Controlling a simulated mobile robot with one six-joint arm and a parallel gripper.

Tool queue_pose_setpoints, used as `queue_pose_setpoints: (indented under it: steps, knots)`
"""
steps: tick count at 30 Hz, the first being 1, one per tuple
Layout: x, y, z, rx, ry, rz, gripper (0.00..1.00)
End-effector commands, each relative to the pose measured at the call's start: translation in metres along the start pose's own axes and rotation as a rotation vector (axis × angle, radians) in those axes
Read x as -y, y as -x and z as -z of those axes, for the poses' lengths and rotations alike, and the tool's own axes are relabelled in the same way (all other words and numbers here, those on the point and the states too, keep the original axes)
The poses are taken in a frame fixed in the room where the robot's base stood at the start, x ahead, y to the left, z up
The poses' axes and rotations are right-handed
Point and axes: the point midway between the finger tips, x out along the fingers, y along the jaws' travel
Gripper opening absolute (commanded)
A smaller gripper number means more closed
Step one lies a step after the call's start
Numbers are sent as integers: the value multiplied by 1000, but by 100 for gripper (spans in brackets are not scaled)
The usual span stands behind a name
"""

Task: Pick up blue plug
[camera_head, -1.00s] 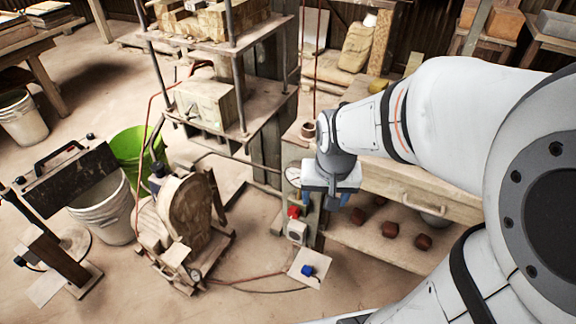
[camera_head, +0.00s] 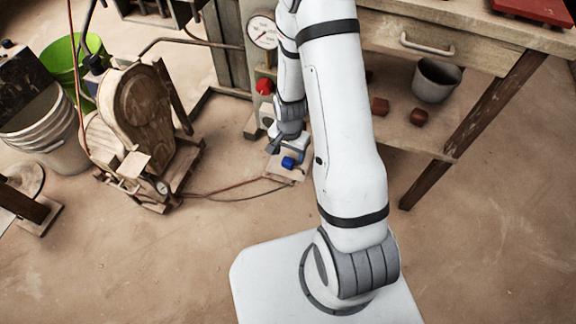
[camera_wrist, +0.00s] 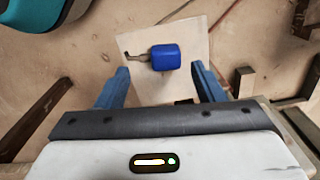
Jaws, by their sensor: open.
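The blue plug (camera_wrist: 166,57) lies on a pale square board (camera_wrist: 143,88) in the wrist view, with a small metal prong pointing left. It also shows in the head view (camera_head: 289,162) on the board (camera_head: 287,172) near the machine's foot. My gripper (camera_wrist: 160,72) is open, with one blue finger to the left and one to the right of the plug. The plug is apart from both fingers, toward the fingertip side of the gap. In the head view my gripper (camera_head: 276,146) is beside the plug, partly covered by my arm.
A red button (camera_head: 264,86) and a gauge (camera_head: 262,32) stand on the post behind my gripper. A wooden wheel machine (camera_head: 142,107) is to the left. A workbench shelf with a grey bucket (camera_head: 436,79) is to the right. A hose crosses the floor left of the board.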

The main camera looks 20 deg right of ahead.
Motion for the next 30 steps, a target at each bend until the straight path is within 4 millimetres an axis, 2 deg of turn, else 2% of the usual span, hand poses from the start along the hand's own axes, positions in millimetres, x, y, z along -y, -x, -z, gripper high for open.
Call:
queue_pose_setpoints:
  steps: [1,5,13,21,30]
  knots:
    - [0,-8,0,1,1,-1,62]
    - [2,-18,0,1,2,-1,62]
    - [8,-57,1,2,2,0,62]
    - [8,-59,1,0,3,2,62]
    - [8,-59,1,1,4,2,38]
